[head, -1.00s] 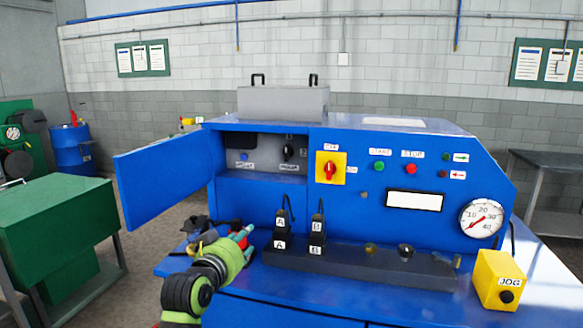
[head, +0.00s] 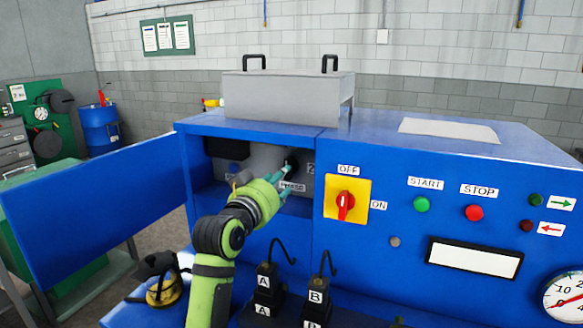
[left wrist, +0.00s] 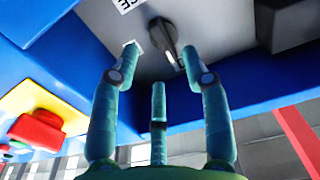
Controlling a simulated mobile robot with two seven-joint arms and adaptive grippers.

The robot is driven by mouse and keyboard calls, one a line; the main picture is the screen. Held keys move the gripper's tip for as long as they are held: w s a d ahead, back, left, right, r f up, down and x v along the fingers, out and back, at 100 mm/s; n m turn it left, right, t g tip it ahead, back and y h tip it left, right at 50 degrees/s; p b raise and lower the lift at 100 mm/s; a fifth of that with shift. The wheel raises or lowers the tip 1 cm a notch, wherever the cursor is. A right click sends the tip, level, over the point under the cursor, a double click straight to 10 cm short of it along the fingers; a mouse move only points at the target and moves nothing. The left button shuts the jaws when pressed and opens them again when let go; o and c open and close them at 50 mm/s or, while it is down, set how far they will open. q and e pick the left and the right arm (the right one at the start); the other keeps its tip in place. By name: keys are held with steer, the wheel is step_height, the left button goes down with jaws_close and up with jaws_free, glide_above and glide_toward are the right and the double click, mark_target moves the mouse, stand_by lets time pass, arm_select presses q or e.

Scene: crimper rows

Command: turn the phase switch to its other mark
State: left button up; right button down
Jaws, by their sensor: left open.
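The phase switch, a black knob (head: 292,160), is on the grey panel inside the open compartment, above the PHASE label (head: 292,187). My left gripper (head: 283,180) reaches into the compartment, its fingers partly covering the knob. In the left wrist view the knob (left wrist: 164,38) is long and tilted, with a white line near its lower end. The open fingers (left wrist: 160,62) are on either side of it, with no clear grip. A white mark plate (left wrist: 133,46) is partly behind one finger; a "2" mark (head: 311,168) shows right of the knob. My right gripper is out of view.
The blue door (head: 105,210) stands open at the left. A red OFF/ON switch on a yellow plate (head: 347,200) is right of the compartment. Black plugs A (head: 266,285) and B (head: 316,296) stand below. A grey box (head: 283,98) sits on top.

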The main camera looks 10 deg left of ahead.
arm_select(q)
steer(key=shift+w+d+r+p, duration=0.15)
steer(key=shift+w+p, duration=0.1)
steer(key=shift+w, duration=0.25)
steer(key=shift+w+d+r+p, duration=0.15)
steer(key=shift+w+p, duration=0.1)
steer(key=shift+w, duration=0.25)
steer(key=shift+w+d+f+p, duration=0.1)
steer(key=shift+w+p, duration=0.1)
steer(key=shift+w, duration=0.4)
steer(key=shift+w+d+f+p, duration=0.1)
steer(key=shift+w+p, duration=0.1)
steer(key=shift+w, duration=0.7)
steer(key=shift+w+f, duration=0.1)
steer(key=shift+w, duration=0.1)
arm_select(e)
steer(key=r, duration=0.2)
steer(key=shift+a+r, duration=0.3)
arm_select(q)
steer(key=shift+c, duration=0.4)
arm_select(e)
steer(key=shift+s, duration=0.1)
